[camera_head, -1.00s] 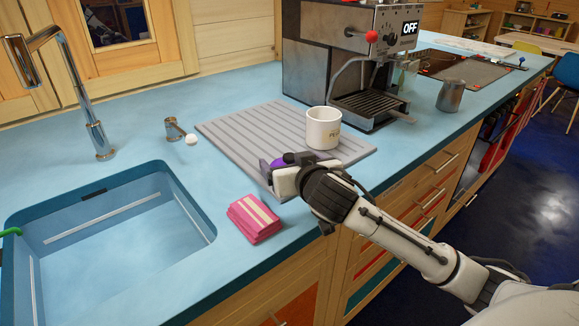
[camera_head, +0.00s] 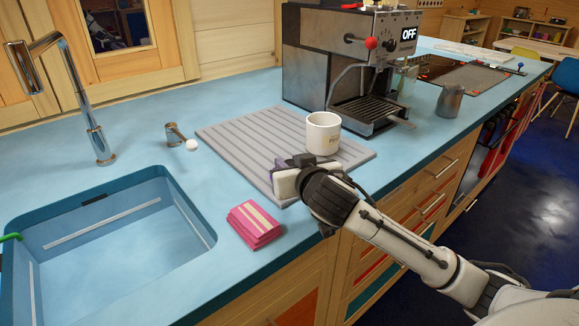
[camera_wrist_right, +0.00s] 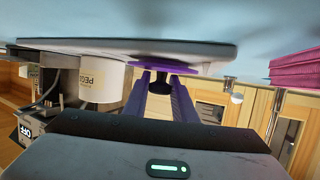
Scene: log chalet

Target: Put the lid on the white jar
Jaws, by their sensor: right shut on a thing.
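The white jar (camera_head: 322,135), with lettering on its side, stands upright on the grey ridged mat, its top uncovered. It shows upside down in the right wrist view (camera_wrist_right: 104,82). My right gripper (camera_head: 294,164) is near the mat's front edge, left of and nearer than the jar. In the right wrist view its purple fingers (camera_wrist_right: 163,88) are shut on the dark knob of a flat purple lid (camera_wrist_right: 150,65). The lid is close to the mat and apart from the jar; I cannot tell whether it touches the mat. My left gripper is out of view.
The grey mat (camera_head: 236,134) lies on the blue counter. A coffee machine (camera_head: 325,60) stands behind the jar, with a metal pitcher (camera_head: 449,101) to its right. Folded pink cloths (camera_head: 254,224), a sink (camera_head: 110,235) and a small metal tool (camera_head: 174,133) are to the left.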

